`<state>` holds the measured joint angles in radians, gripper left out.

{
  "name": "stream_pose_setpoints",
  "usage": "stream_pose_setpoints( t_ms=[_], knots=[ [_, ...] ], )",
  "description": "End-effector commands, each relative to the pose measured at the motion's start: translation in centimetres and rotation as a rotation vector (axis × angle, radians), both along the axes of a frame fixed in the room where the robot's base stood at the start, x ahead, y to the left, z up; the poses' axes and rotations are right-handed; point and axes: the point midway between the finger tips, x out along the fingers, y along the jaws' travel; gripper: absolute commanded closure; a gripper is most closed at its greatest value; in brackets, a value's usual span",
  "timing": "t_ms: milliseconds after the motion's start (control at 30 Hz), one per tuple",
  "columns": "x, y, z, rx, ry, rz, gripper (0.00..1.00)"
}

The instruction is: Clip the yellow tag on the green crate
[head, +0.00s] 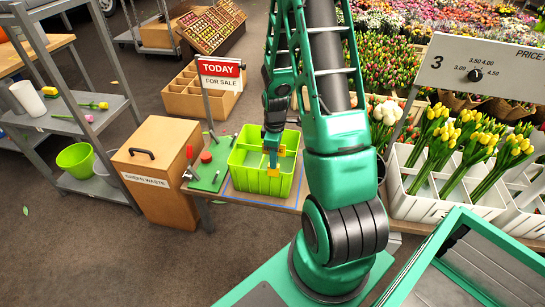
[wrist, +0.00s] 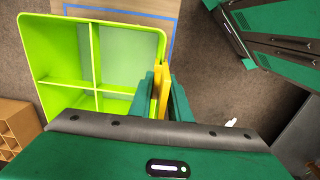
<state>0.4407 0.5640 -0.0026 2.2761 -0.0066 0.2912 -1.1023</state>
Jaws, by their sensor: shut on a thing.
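The lime-green crate (head: 248,181) stands on the low wooden bench and is split into compartments inside. It fills the left of the wrist view (wrist: 97,54). My gripper (head: 275,158) points down at the crate's front wall. In the wrist view my gripper (wrist: 162,92) is shut on the yellow tag (wrist: 161,80), with a green finger on each side. The tag (head: 273,172) is at the crate's front rim in the head view. I cannot tell whether it is clipped over the rim or just beside it.
A green board (head: 209,167) with a red knob and clamp lies left of the crate. A sale sign (head: 221,72) rises behind it. The green waste bin (head: 156,160) stands further left. White boxes of yellow tulips (head: 416,206) are at right.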

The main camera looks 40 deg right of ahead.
Motion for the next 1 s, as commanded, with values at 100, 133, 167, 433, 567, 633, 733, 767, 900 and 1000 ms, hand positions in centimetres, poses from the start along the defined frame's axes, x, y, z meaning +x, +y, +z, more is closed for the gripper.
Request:
stream_pose_setpoints(
  t_ms=[100, 133, 167, 433, 567, 633, 733, 767, 900, 1000],
  knots=[
    [0.0, 0.0, -0.5, 0.000, 0.000, 0.000, 1.00],
    [0.0, 0.0, -0.7, -0.001, -0.001, 0.000, 1.00],
    [0.0, 0.0, -0.8, -0.001, -0.001, 0.000, 1.00],
    [0.0, 0.0, -1.7, -0.001, -0.001, 0.000, 1.00],
    [0.0, 0.0, -1.9, 0.000, -0.001, 0.000, 1.00],
    [0.0, 0.0, -2.0, 0.000, -0.001, 0.000, 1.00],
    [0.0, 0.0, -2.0, 0.000, -0.001, 0.000, 1.00],
    [0.0, 0.0, -2.0, 0.000, -0.001, 0.000, 1.00],
    [0.0, 0.0, -2.0, 0.000, -0.001, 0.000, 1.00],
    [0.0, 0.0, -2.0, -0.001, -0.001, 0.000, 0.67]
  ],
)
